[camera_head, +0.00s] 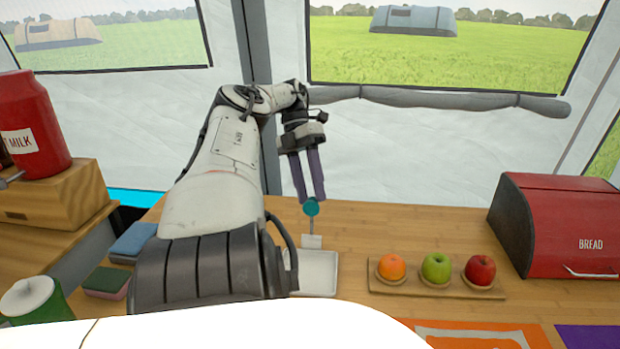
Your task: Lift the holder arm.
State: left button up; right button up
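The holder arm is a thin grey stem with a round teal knob (311,208) on top and a small white piece (311,241) at its lower end. It stands over a white square tray (318,275) on the wooden counter. My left gripper (311,198) points down from above, with its two purple fingers apart and a gap between them. The fingertips are right at the top of the knob; I cannot tell whether they touch it. My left forearm hides the tray's left part. My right gripper is not in view.
A wooden board (385,287) with an orange, a green apple and a red apple lies right of the tray. A red bread box (570,225) stands far right. Sponges (107,282), a green jar (35,302) and a red milk can (30,125) are at left.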

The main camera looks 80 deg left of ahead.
pick_arm(q)
notch_tip(320, 180, up, 8)
jog(key=p, duration=0.1)
jog(key=shift+f, duration=0.15)
dwell(0.5)
